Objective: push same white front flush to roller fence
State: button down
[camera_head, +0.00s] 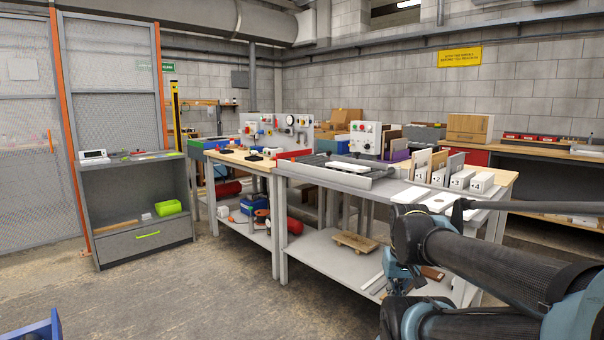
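A white board (348,167) lies flat on the roller table (328,178) at the near left part of the middle bench. A grey raised rail (384,172) runs along the right end of the roller table, and I cannot tell whether the board touches any fence. Other white panels lie on the bench to the right, one at the front edge (411,194) and one with a dark spot (441,201), partly hidden by my arm. My arm fills the lower right. I cannot make out any gripper fingers.
Numbered white blocks (461,180) and upright boards (421,163) stand on the bench behind the panels. A button box (365,138) stands behind the rollers. A wooden pallet (355,242) lies on the lower shelf. Open floor (230,290) lies front left.

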aim_at(338, 165)
jog(key=u, duration=0.6)
jog(key=k, duration=0.8)
jog(key=u, duration=0.75)
jog(key=i, duration=1.3)
jog(key=z, duration=0.95)
jog(key=i, duration=0.85)
jog(key=z, duration=0.85)
jog(key=i, duration=0.4)
jog(key=z, duration=0.25)
